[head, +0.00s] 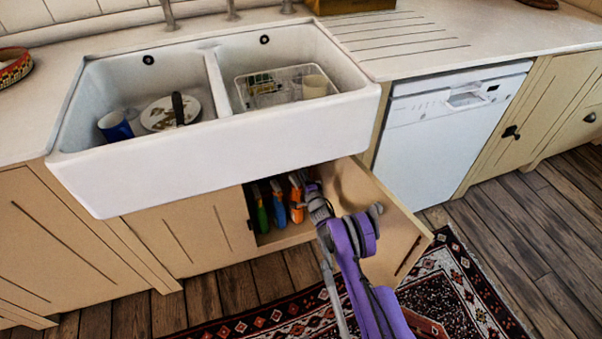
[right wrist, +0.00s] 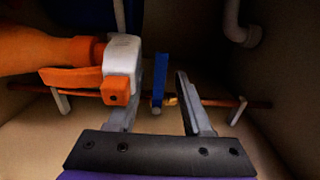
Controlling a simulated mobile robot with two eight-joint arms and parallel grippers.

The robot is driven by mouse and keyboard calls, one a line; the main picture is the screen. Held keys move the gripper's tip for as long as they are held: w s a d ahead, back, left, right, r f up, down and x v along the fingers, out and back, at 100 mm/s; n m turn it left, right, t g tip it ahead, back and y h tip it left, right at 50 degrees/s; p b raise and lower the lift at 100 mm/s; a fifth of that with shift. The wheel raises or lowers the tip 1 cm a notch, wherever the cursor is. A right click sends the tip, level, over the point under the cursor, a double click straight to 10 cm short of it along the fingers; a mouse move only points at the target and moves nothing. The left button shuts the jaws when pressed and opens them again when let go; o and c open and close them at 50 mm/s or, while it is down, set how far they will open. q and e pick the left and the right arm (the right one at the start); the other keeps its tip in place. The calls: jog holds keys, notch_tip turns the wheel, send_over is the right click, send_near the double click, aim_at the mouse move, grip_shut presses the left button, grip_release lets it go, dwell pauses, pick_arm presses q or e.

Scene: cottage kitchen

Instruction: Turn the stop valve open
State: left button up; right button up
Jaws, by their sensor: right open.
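The stop valve shows in the right wrist view as a blue lever (right wrist: 159,77) on a thin copper pipe (right wrist: 215,102) low in the cupboard. The lever stands upright in the picture, across the pipe, with a small brass part beside it. My right gripper (right wrist: 158,88) is open, one finger on each side of the lever, with visible gaps. Its left finger is partly hidden by a spray bottle's white and orange head (right wrist: 121,65). In the head view my right arm reaches into the cupboard under the sink, its gripper hidden. My left gripper is in neither view.
The orange bottle (right wrist: 40,50) crowds the gripper's left side. A white drain pipe (right wrist: 239,25) hangs at upper right. In the head view, several bottles (head: 278,204) stand inside the cupboard, left of my arm. The open cupboard door (head: 372,205) is on the right, below the sink (head: 220,138).

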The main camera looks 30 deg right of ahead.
jog(key=shift+w, duration=0.25)
grip_shut()
dwell(1.4)
